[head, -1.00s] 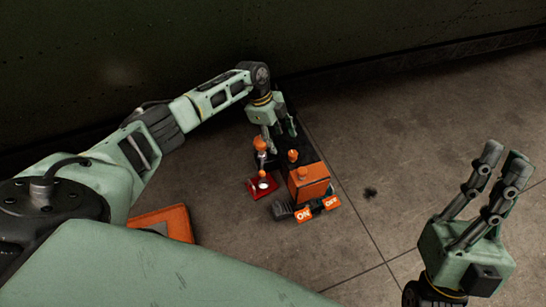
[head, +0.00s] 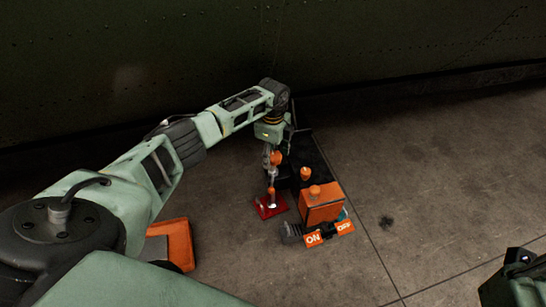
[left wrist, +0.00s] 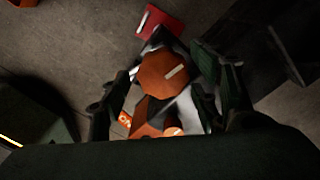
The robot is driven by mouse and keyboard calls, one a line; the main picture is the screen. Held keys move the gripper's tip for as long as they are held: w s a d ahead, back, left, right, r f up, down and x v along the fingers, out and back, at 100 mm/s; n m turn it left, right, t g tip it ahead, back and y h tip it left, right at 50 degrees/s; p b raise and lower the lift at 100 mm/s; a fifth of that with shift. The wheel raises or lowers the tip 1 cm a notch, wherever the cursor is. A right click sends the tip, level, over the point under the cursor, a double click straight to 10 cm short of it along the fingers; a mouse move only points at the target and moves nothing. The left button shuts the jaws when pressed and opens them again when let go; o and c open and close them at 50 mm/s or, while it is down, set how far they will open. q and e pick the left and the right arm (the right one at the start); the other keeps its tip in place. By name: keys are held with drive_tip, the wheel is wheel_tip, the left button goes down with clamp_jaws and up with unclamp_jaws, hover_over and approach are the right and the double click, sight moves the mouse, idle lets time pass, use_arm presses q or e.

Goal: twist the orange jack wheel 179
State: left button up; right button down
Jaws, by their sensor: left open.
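The orange jack wheel (left wrist: 163,72) shows in the left wrist view as a faceted orange knob with a pale bar mark. In the head view the wheel (head: 276,158) sits atop a slim grey jack over a red base plate (head: 270,205). My left gripper (left wrist: 165,95) is open, its dark fingers on either side of the wheel. Whether they touch it cannot be told. In the head view my left gripper (head: 273,148) points down over the jack, its fingers partly hidden. Only a green piece of my right arm shows at the lower right; its fingers are out of view.
Beside the jack stands an orange box (head: 321,203) with ON and OFF tags (head: 330,233) and an orange knob (head: 306,174). An orange-edged case (head: 177,243) lies to the left. The dark riveted wall (head: 400,45) is behind; floor at right is clear.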

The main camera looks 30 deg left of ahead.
use_arm(q)
drive_tip(key=shift+c, duration=0.3)
drive_tip(key=c, duration=1)
drive_tip(key=shift+s, duration=0.1)
drive_tip(key=shift+c, duration=0.2)
